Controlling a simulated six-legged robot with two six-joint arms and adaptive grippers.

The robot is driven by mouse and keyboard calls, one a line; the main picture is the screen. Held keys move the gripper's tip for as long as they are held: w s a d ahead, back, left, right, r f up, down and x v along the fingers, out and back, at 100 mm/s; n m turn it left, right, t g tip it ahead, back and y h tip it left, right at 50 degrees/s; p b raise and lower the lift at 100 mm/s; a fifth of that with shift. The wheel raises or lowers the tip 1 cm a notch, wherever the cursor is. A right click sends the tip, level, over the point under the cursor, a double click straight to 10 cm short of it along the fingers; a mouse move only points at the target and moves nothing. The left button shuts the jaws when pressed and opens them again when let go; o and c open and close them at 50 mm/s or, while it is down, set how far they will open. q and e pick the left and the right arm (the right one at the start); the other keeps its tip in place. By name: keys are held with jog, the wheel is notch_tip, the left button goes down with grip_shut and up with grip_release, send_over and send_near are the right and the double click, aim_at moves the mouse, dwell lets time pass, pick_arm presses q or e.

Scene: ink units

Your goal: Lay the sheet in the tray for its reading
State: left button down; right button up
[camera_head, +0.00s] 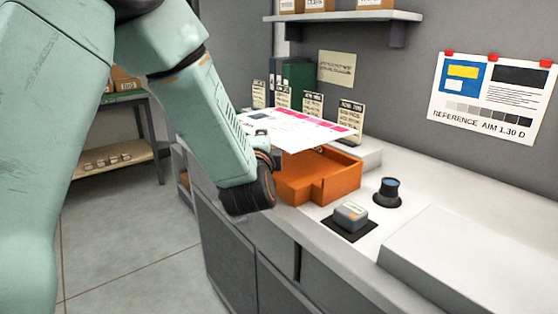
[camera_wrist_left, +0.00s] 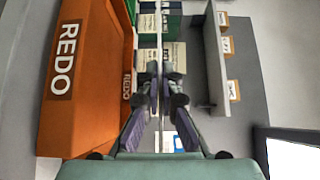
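The printed sheet (camera_head: 300,128), white with pink and red patches, lies nearly level in the air in the head view. It is above an orange tray (camera_head: 338,188) and hides its back part. My left gripper (camera_head: 273,158) is at the sheet's near left edge, mostly hidden by my wrist. In the left wrist view its fingers (camera_wrist_left: 159,88) are close together on the sheet (camera_wrist_left: 160,45), which shows edge-on as a thin pale line. The orange tray (camera_wrist_left: 85,125) is on the left there, labelled REDO. Other trays cannot be made out clearly. My right gripper is not in view.
Printed cards (camera_head: 351,116) stand behind the sheet. A small grey device (camera_head: 350,215) on a black mat and a dark round object (camera_head: 388,192) stand right of the tray. A reference poster (camera_head: 492,98) hangs on the wall. A shelf (camera_head: 345,16) juts out above.

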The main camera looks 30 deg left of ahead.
pick_arm(q)
jog(key=shift+a, duration=0.2)
jog(key=shift+w+f, duration=0.1)
jog(key=shift+f, duration=0.1)
notch_tip(320, 180, down, 6)
jog(key=shift+d+f+b, duration=0.1)
jog(key=shift+b, duration=1.1)
notch_tip(320, 180, down, 3)
jog(key=shift+f+b, duration=0.15)
jog(key=shift+b, duration=0.5)
jog(key=shift+w+f, duration=0.1)
jog(key=shift+f, duration=0.05)
jog(key=shift+s, duration=0.2)
jog(key=c, duration=1.5)
grip_release()
jog(key=shift+w+f, duration=0.15)
jog(key=shift+c, duration=0.2)
